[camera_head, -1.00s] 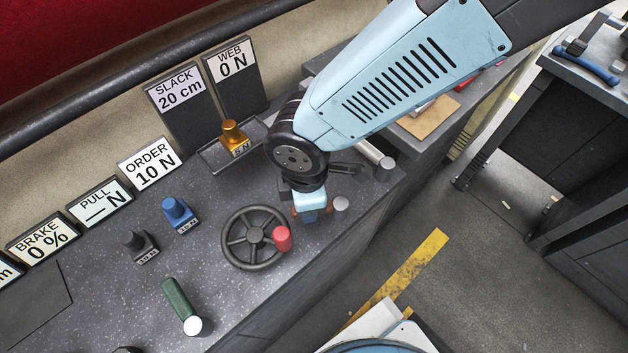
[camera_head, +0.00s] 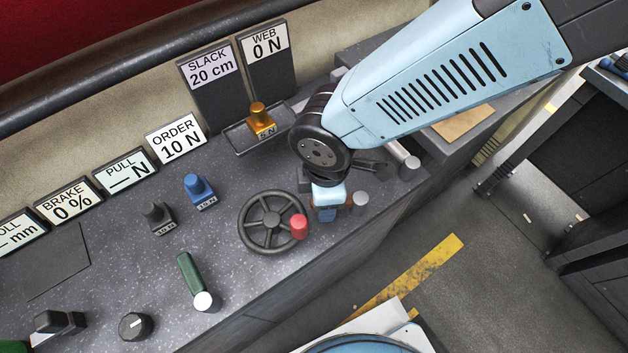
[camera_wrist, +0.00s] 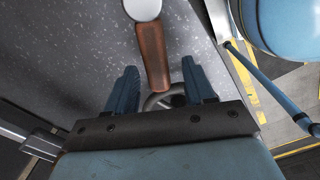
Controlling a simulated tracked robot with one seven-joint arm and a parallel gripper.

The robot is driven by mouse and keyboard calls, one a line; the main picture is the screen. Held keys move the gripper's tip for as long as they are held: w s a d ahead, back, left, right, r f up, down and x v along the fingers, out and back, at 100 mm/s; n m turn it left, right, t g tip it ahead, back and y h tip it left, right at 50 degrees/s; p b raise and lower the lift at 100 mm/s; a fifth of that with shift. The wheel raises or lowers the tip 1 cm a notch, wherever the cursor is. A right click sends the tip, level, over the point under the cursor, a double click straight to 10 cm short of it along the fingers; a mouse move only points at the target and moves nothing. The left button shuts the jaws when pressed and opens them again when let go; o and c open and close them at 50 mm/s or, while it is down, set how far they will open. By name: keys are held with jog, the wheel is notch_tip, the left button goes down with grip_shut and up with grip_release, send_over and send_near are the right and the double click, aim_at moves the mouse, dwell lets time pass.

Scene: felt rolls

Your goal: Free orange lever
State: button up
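The orange lever (camera_wrist: 152,55) shows brownish orange in the wrist view, with a pale round knob (camera_wrist: 142,8) at its upper end. Its lower end lies between the two blue fingers of my gripper (camera_wrist: 160,88). The fingers are apart, with a visible gap on each side of the lever. In the head view my gripper (camera_head: 328,207) points down at the console, right of the handwheel, and hides most of the lever. A grey knob (camera_head: 361,199) shows just right of it.
A black handwheel (camera_head: 270,222) with a red knob (camera_head: 299,227) stands close left of my gripper. A green lever (camera_head: 190,274) is nearer the front edge. Blue (camera_head: 198,189), black (camera_head: 156,216) and gold (camera_head: 260,116) weights stand behind. A grey cylinder (camera_head: 405,158) lies behind right.

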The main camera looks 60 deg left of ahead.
jog(key=shift+r, duration=0.5)
notch_tip(320, 180, up, 13)
jog(key=shift+f, duration=0.15)
dwell(0.6)
